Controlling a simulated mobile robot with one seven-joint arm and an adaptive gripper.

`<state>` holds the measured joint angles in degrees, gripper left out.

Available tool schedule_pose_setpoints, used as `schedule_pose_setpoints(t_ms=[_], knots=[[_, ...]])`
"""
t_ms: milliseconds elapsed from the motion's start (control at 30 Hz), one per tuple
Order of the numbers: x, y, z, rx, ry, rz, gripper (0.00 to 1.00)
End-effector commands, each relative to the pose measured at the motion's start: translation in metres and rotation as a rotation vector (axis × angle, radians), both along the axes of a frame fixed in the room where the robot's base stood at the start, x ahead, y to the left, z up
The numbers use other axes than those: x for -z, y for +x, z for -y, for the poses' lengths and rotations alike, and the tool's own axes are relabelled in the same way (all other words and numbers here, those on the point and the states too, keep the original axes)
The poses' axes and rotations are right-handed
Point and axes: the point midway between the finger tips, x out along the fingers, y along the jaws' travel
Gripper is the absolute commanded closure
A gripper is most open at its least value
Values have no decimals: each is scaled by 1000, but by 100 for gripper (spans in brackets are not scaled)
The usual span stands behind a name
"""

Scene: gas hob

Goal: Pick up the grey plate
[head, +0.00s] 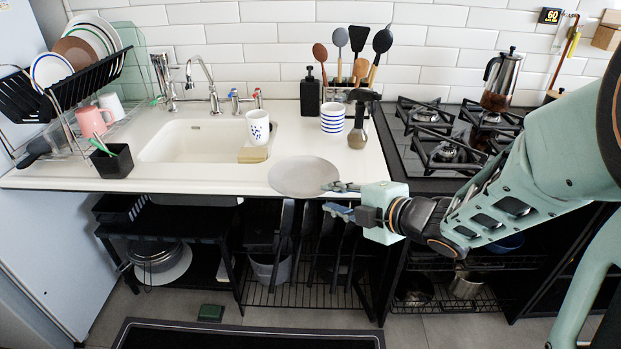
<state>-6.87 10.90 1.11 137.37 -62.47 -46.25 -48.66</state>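The grey plate (303,176) lies on the white counter (225,181) near its front edge, between the sink and the hob. My gripper (332,199) is at the plate's right front side, with its fingers pointing left. The fingers are spread apart, one at about the plate's rim height and one lower, in front of the counter edge. Nothing shows between them. The upper finger overlaps the plate's right rim in the picture; I cannot tell whether it touches.
The gas hob (437,150) with a moka pot (501,80) is to the right. A dish rack (88,84) and sink (190,141) are left.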

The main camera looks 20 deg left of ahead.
Motion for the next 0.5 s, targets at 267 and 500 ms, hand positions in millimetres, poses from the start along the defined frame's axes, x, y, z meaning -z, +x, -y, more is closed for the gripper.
schedule_pose_setpoints(t_ms=[267,500], knots=[[13,15,-19,2,0,0,77],[34,31,-44,1,-1,0,77]])
